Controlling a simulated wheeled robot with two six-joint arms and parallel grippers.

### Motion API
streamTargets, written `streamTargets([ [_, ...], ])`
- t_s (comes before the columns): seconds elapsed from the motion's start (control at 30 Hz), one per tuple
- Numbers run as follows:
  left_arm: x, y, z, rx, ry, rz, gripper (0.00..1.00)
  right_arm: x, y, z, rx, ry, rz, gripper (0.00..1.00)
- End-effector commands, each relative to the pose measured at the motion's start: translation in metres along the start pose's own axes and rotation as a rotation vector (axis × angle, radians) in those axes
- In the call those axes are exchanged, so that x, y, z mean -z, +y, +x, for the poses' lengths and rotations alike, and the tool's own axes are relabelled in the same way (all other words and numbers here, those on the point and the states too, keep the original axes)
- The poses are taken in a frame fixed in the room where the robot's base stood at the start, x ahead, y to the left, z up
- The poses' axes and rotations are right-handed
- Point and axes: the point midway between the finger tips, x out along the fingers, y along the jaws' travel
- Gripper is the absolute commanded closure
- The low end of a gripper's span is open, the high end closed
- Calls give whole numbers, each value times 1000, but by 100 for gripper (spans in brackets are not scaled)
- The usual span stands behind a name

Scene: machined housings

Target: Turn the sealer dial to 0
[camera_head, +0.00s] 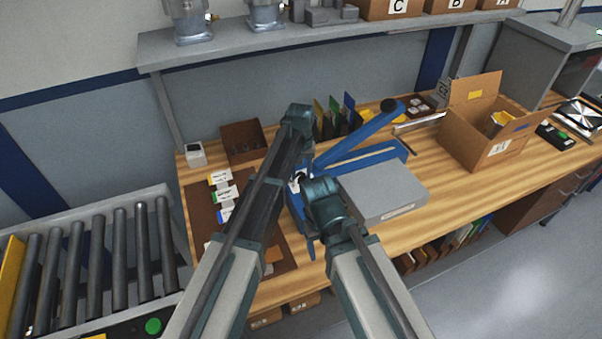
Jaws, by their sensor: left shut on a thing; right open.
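The blue impulse sealer (378,152) stands on the wooden bench, with its long blue lever (362,138) raised to the upper right and a grey plate (382,190) at its front. The dial (297,181) seems to be the small pale part at the sealer's left end, mostly hidden by my arms; its pointer and numbers cannot be read. My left gripper (299,174) reaches down there and is shut, apparently on the dial. My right gripper (329,217) is open, lower and nearer, in front of the sealer's left end; its fingertips are hard to make out.
A brown bin (243,141) and a small white box (195,154) stand at the back left. A brown mat (203,198) with labelled cards lies left of my arms. An open cardboard box (468,140) stands to the right. A roller conveyor (90,260) is at far left.

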Motion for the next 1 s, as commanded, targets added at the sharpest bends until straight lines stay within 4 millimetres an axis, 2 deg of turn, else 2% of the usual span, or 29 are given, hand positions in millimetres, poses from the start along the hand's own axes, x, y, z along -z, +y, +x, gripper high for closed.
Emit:
streamTargets([
  [0.03,0,0,0,0,0,-2,100,0,0,0,0,0,0,32],
  [0.07,0,0,0,0,0,-1,49,0,0,0,0,0,0,32],
  [0.2,0,0,0,0,0,-1,24,0,0,0,0,0,0,32],
  [0.67,0,0,-6,0,0,0,24,0,0,-6,0,0,0,32],
  [0.87,0,0,-23,0,0,0,24,-1,2,-23,0,0,-1,32],
  [1.0,0,0,-42,0,0,0,24,-2,4,-42,0,0,-1,32],
])
